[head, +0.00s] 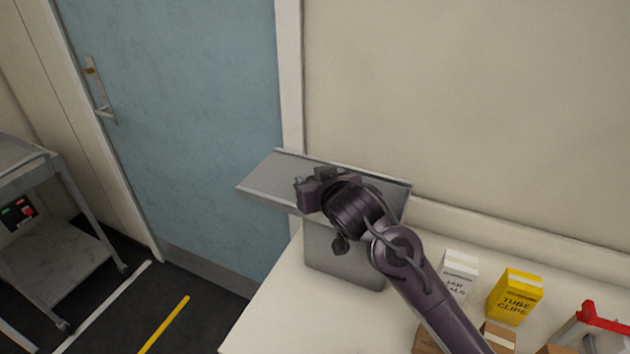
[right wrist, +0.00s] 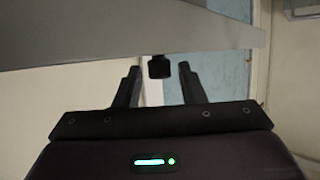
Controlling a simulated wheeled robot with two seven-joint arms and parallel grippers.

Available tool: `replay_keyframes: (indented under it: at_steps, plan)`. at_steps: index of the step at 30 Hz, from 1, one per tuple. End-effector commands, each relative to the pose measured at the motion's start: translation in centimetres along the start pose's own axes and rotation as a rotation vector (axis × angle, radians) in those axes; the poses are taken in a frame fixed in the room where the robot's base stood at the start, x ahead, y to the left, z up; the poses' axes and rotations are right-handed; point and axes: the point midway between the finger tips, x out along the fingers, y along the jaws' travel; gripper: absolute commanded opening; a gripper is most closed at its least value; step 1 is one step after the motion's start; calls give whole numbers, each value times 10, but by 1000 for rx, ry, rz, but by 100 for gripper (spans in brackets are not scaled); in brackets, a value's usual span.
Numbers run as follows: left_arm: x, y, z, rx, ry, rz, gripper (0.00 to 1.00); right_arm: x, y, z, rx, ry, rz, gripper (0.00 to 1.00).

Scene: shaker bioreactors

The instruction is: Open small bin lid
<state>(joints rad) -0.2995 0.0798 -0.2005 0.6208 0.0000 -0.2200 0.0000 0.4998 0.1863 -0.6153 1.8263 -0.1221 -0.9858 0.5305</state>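The small bin (head: 345,262) is a grey box standing on the white counter near its back left corner. Its wide grey lid (head: 262,180) sits at its top and reaches out past the body on the left. In the right wrist view the lid (right wrist: 110,38) crosses the top as a grey slab. A small black knob (right wrist: 160,67) shows just below the lid's edge. My right gripper (head: 312,190) is at the lid and hides part of it. Its two fingers (right wrist: 160,82) are apart, one on each side of the knob, with gaps showing. My left gripper is out of view.
A white carton (head: 458,272), a yellow tube clips box (head: 514,297) and brown boxes (head: 498,336) stand on the counter (head: 270,320) at right. A red-topped item (head: 600,318) is at far right. A blue door (head: 190,120) is behind; a metal cart (head: 60,262) stands left.

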Motion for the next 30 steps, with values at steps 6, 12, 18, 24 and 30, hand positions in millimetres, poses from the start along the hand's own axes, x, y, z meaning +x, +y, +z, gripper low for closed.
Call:
replay_keyframes:
  at_steps: [6,12,18,24,30]
  plan:
    - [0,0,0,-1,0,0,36,0,0,0,1,0,0,43]
    - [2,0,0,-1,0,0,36,-6,0,0,2,2,-1,43]
    - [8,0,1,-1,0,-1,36,-37,0,1,3,2,-2,43]
    - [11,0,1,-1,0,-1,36,-67,0,1,2,1,-1,43]
    - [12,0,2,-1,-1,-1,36,-78,0,0,1,0,0,43]
